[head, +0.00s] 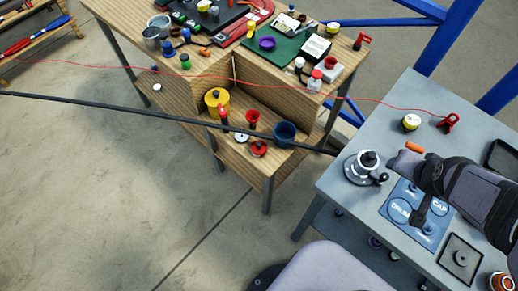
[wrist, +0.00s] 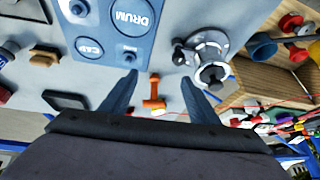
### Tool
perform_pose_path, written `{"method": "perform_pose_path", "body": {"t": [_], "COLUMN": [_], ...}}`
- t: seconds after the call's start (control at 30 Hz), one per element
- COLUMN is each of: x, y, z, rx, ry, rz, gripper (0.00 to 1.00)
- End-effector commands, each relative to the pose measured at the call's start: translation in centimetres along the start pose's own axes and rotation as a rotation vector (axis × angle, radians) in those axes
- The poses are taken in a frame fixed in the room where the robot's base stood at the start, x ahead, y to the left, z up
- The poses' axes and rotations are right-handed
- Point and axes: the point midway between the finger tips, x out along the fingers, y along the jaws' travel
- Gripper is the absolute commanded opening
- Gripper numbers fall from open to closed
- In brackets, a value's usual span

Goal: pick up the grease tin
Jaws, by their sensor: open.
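A small round tin with a white top and yellow side (head: 411,122), which looks like the grease tin, stands upright on the grey bench, near the far edge. My gripper (head: 413,170) is on the near side of it, apart from it, over the bench beside the blue mat. In the wrist view, the gripper (wrist: 158,80) is open, with no object held between its fingers. An orange-handled item (wrist: 154,90) shows past and between the fingertips; its orange part (head: 414,147) also shows in the head view.
A metal winch (head: 363,167) stands left of the gripper, close by. A blue mat (head: 402,210) lies below it. A red clamp-like item (head: 449,123) is right of the tin, and a dark tray (head: 503,156) lies further right. A wooden bench (head: 160,75) holds clutter.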

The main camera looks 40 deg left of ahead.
Motion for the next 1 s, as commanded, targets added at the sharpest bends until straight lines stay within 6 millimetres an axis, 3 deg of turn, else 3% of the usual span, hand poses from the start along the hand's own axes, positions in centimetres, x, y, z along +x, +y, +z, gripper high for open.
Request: {"method": "perform_pose_path", "body": {"t": [0.1,0.2,0.3,0.37,0.4,0.5,0.6,0.8,1.0], "x": [0.8,0.9,0.8,1.1,1.6,3.8,6.5,12.9,18.0], "y": [-5.7,-11.4,-17.7,-21.4,-23.9,-28.8,-31.7,-34.8,-35.9], "z": [-4.0,-6.4,-7.4,-6.9,-6.0,-2.8,0.9,8.7,15.5], "rx": [-0.04,-0.062,-0.082,-0.091,-0.1,-0.123,-0.155,-0.245,-0.352], "ry": [0.181,0.327,0.457,0.521,0.559,0.63,0.671,0.736,0.803], "rz": [-0.11,-0.231,-0.373,-0.46,-0.515,-0.611,-0.647,-0.636,-0.584], "gripper": [0.55,0.55,0.55,0.55,0.55,0.55,0.55,0.55,0.55]}}
